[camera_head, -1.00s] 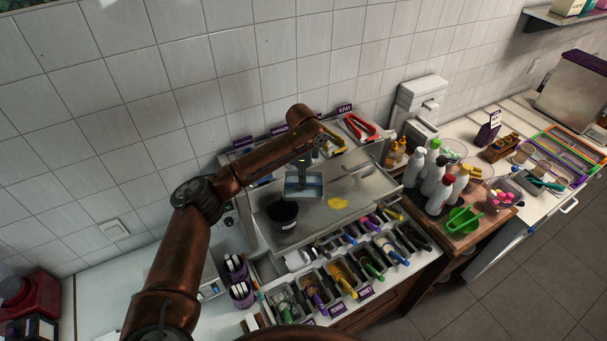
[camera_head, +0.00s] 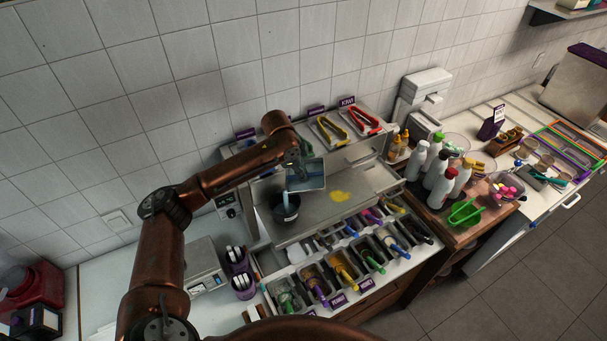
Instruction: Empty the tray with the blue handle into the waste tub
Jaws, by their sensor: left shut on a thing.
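My left gripper (camera_head: 297,160) is shut on a small metal tray (camera_head: 314,176) and holds it tilted above the steel counter. The tray's blue handle is not clear to see, as my gripper covers that end. The black waste tub (camera_head: 287,213) stands on the counter just below and left of the tray. A pale blue strip (camera_head: 286,200) shows between the tray's lower left corner and the tub's mouth; I cannot tell whether it is part of the tray or something falling. The inside of the tub is mostly hidden. My right gripper is not in view.
Red tongs (camera_head: 362,120) and yellow tongs (camera_head: 331,130) lie on the shelf behind. Several topping bins with coloured handles line the front. White bottles (camera_head: 440,177) stand at right.

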